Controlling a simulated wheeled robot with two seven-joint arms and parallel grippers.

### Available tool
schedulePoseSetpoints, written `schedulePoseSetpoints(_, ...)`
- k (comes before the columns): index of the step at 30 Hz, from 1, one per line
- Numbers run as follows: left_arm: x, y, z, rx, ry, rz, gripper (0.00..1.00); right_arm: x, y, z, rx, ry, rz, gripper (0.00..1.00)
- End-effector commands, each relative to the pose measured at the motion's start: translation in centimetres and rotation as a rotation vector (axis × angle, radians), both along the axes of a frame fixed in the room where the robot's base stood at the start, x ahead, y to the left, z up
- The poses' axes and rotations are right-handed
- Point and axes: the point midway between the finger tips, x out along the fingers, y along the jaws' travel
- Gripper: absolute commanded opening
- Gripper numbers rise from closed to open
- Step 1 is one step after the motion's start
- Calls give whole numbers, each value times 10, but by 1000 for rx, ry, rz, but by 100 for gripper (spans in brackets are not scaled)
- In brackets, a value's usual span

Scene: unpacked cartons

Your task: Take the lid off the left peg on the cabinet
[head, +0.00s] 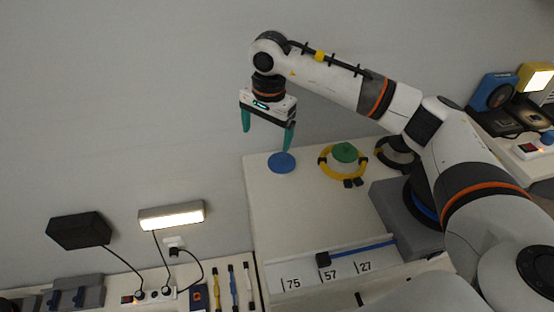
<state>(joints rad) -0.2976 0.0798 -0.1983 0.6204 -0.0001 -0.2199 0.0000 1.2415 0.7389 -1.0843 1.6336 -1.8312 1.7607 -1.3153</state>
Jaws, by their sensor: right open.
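A white cabinet (285,215) stands in the middle of the head view. A flat blue round piece (282,163) lies at its back left, and I take it for the lid; a peg under it does not show. A green round piece (344,152) sits inside a yellow ring (326,170) to its right. My right gripper (267,142) has teal fingers, spread apart and pointing down. It is empty and appears above the blue piece; the exact gap is hard to tell. My left gripper is not in view.
A dark ring (397,153) is partly hidden behind my right arm. A lit lamp (172,215) and black box (80,230) are at left.

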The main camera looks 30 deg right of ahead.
Motion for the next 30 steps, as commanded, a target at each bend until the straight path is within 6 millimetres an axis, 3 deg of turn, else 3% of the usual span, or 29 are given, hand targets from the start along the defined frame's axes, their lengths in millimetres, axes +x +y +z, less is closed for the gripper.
schedulePoseSetpoints(1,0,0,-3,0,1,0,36,2,-16,5,-60,0,-6,92)
schedulePoseSetpoints(3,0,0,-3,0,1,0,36,3,-30,9,-113,7,-13,92)
schedulePoseSetpoints(6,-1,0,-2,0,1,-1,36,3,-39,4,-144,15,-16,92)
schedulePoseSetpoints(15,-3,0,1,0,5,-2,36,5,-43,-45,-143,15,-16,92)
schedulePoseSetpoints(22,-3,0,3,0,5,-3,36,6,-44,-62,-142,14,-14,92)
schedulePoseSetpoints(30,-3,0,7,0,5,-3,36,7,-46,-100,-142,14,-15,92)
